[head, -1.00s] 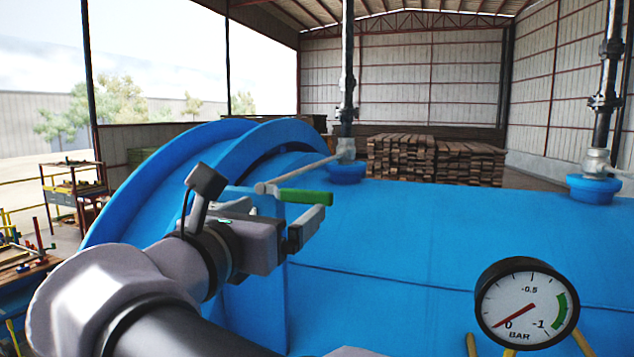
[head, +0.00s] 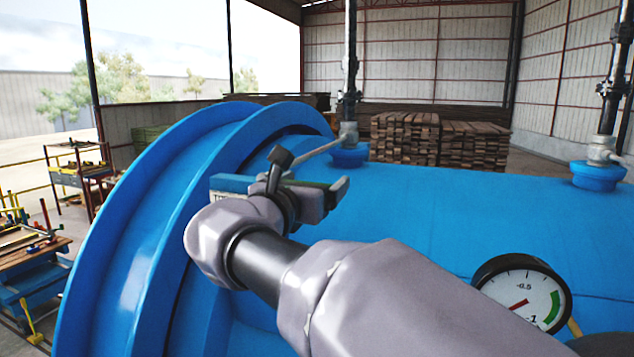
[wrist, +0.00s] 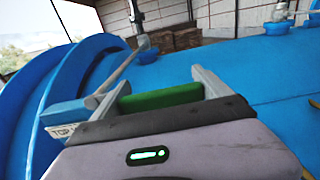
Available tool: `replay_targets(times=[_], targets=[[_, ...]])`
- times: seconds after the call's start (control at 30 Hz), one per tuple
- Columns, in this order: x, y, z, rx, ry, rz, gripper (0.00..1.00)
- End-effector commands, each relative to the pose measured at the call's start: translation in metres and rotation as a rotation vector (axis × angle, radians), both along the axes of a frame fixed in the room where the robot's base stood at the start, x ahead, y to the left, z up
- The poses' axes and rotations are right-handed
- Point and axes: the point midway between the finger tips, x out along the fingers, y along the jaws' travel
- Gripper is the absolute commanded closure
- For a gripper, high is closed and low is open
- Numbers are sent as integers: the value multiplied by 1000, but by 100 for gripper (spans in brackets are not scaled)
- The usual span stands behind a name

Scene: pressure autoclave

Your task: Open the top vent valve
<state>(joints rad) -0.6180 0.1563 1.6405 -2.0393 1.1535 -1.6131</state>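The top vent valve has a green handle (wrist: 160,97) on a grey lever, beside a blue block with a white label reading "TOP" (wrist: 65,130). In the wrist view the handle lies crosswise between the two fingers of my gripper (wrist: 160,80). The fingers are wide apart, one near each end of the handle; I cannot tell whether they touch it. In the head view my gripper (head: 312,186) is over the valve and hides most of it; only a strip of green shows. The blue block (head: 231,183) sits left of the gripper.
The big blue autoclave (head: 430,220) fills the space below and right, with its raised rim (head: 150,210) at left. A pipe (head: 349,90) stands behind the valve. A pressure gauge (head: 522,292) is at lower right, partly behind my arm.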

Motion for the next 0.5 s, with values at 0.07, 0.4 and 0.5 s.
replay_targets(times=[0.07, 0.4, 0.5], targets=[[0, 0, 0, 0, 0, 0, 30], [0, 0, 0, 0, 0, 0, 86], [0, 0, -2, 8, -3, 0, 86]])
